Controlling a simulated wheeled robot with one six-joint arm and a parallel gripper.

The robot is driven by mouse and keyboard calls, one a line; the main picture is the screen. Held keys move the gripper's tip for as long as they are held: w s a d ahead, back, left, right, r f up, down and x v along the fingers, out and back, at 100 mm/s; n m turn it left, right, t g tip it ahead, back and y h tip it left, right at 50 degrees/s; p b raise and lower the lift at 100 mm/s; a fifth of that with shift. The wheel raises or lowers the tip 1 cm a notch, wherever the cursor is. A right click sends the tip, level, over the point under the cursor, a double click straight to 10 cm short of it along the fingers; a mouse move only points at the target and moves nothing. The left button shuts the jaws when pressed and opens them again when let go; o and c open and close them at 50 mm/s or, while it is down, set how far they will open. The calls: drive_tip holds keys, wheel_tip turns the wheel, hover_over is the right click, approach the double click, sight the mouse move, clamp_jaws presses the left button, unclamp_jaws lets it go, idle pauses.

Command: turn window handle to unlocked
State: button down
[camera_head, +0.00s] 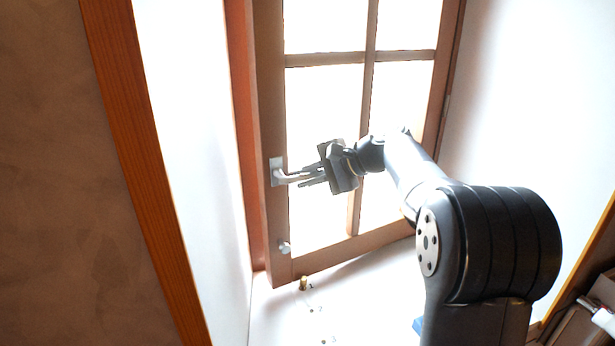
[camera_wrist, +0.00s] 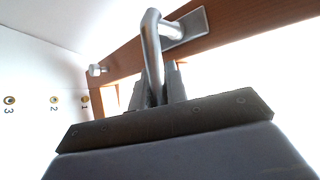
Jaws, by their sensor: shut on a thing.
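The window handle (camera_head: 289,178) is a silver lever on a grey plate, mounted on the left side of the wooden window frame. In the head view the lever points right, roughly horizontal. My gripper (camera_head: 312,178) reaches it from the right, and its fingers are shut on the lever. In the wrist view the lever (camera_wrist: 152,50) bends out from its plate (camera_wrist: 190,28) and runs down between the two fingers of my gripper (camera_wrist: 158,90). The fingers hide the lever's end.
A small round knob (camera_head: 284,247) sits lower on the window frame, and shows in the wrist view (camera_wrist: 97,70). A brass peg (camera_head: 303,283) and numbered marks are on the white sill (camera_head: 275,315). An orange-brown post (camera_head: 150,160) stands at left. Several objects lie at the lower right.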

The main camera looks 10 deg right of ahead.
drive_tip(key=c, duration=1.7)
unclamp_jaws()
drive_tip(key=shift+r, duration=0.1)
drive_tip(key=b+v, duration=0.1)
drive_tip(key=v, duration=0.9)
drive_tip(key=shift+s+d+r+b, duration=0.15)
drive_tip(key=shift+d+r+b, duration=0.05)
drive_tip(key=shift+d+b, duration=0.15)
